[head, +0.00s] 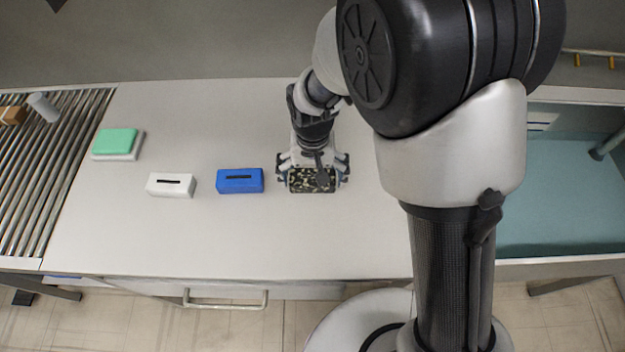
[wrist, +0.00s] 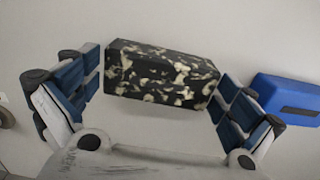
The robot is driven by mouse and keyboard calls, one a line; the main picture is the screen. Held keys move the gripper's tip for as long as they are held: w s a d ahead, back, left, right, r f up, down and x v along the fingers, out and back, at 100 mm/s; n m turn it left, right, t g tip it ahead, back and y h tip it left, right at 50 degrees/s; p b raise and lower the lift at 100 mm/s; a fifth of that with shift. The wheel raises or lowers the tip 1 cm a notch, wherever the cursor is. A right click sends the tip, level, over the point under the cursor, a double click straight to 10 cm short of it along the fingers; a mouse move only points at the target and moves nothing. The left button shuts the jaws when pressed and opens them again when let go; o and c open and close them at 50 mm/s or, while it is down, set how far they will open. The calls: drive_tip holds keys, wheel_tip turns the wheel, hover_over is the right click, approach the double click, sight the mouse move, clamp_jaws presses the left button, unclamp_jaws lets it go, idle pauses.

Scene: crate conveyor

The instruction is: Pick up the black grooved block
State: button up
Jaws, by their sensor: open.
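A black block with cream speckles (head: 322,186) lies on the white worktop below my gripper. In the wrist view this block (wrist: 160,75) sits between the two blue-padded fingers of my gripper (wrist: 156,90). The left fingertip is close to its left end and the right fingertip close to its right end. I cannot tell whether they touch. My gripper (head: 312,178) is open, and it partly covers the block in the head view. I cannot make out a groove on the speckled block. No plain black block shows.
A blue slotted block (head: 240,187) lies just left of my gripper and also shows in the wrist view (wrist: 290,95). A white slotted block (head: 170,192) is further left. A green pad on a white base (head: 116,141) stands near the roller conveyor (head: 40,185). The front worktop (head: 220,240) is clear.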

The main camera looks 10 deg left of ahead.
drive_tip(key=shift+c, duration=0.4)
drive_tip(key=c, duration=0.9)
drive_tip(key=shift+r, duration=0.1)
